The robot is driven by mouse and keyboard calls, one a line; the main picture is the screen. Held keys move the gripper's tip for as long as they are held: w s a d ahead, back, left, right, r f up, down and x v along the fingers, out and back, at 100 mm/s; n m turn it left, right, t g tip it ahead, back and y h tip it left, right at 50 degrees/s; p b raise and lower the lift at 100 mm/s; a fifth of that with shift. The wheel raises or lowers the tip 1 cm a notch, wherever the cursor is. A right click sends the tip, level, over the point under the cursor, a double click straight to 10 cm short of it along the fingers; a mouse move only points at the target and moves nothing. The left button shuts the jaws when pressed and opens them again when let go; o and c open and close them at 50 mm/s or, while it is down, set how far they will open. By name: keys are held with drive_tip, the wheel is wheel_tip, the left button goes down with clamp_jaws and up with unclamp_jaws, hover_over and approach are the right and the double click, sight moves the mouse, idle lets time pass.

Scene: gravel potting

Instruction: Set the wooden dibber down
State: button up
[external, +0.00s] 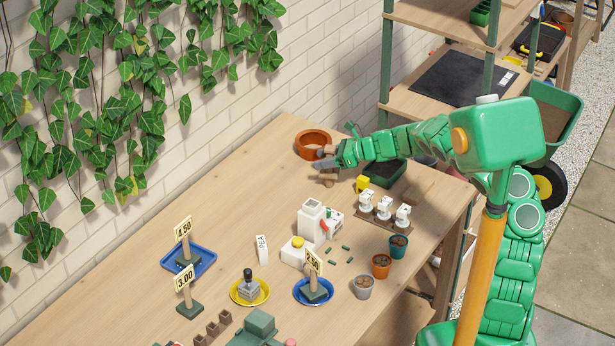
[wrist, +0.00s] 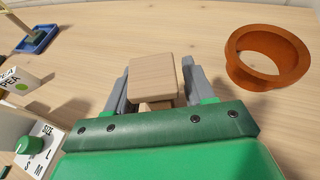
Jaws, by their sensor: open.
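The wooden dibber (wrist: 153,76) shows in the wrist view as a pale wooden piece with a square top, between my fingers. In the external view its wood (external: 327,180) shows below my gripper (external: 325,164), low over the far part of the table. My gripper (wrist: 158,88) is open, with one grey finger on each side of the dibber. The lower part of the dibber is hidden in the wrist view. I cannot tell whether it touches the tabletop or a finger.
A terracotta ring-shaped pot (external: 309,153) lies just beyond my gripper; it is at the right in the wrist view (wrist: 250,80). A dark green tray (external: 388,178) and a yellow block (external: 362,183) are nearby. Bare tabletop (external: 240,180) lies to the left.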

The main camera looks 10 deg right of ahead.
drive_tip(key=v, duration=1.2)
idle(0.4)
